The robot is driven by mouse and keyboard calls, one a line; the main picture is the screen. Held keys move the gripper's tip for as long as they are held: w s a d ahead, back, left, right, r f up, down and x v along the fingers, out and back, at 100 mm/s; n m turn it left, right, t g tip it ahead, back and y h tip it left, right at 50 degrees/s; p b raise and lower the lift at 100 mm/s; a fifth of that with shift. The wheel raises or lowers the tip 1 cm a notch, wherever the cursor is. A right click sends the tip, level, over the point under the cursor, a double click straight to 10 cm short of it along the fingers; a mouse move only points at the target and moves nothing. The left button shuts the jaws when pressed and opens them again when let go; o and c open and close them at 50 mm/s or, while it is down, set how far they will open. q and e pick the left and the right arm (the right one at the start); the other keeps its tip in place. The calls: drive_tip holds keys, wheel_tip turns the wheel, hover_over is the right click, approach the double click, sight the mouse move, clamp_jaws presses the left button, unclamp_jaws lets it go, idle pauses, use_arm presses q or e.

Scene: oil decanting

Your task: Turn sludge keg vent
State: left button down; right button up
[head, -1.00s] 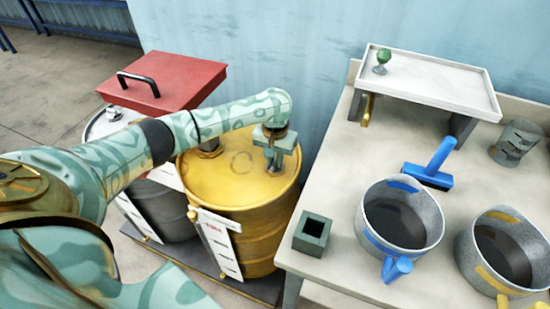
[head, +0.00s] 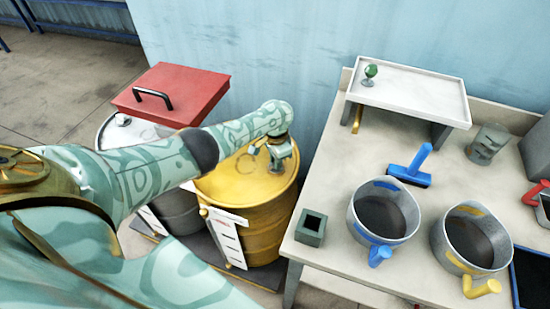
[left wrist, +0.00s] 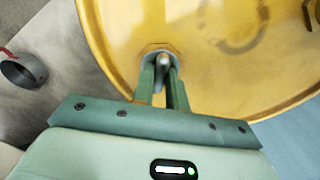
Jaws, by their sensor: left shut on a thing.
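A yellow keg (head: 247,222) stands left of the workbench, with a white label on its side whose text I cannot read. My left gripper (head: 277,165) points down at the right part of the keg's lid. In the left wrist view, the gripper (left wrist: 164,78) is shut on a small vent (left wrist: 163,60) near the lid's rim, with a finger on either side of it. A hexagonal fitting surrounds the vent's base on the yellow lid (left wrist: 200,85). In the head view the gripper hides the vent. My right gripper is not in view.
The bench (head: 330,190) at right holds two grey pots (head: 384,215), a blue-handled scraper (head: 412,168), a small green square holder (head: 311,228) and a white raised shelf (head: 410,95).

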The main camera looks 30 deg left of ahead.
use_arm(q)
drive_tip(key=m, duration=0.5)
drive_tip(key=shift+d+m, duration=0.1)
drive_tip(key=shift+m, duration=2.5)
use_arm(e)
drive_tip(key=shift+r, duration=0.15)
use_arm(q)
drive_tip(key=c, duration=1.4)
unclamp_jaws()
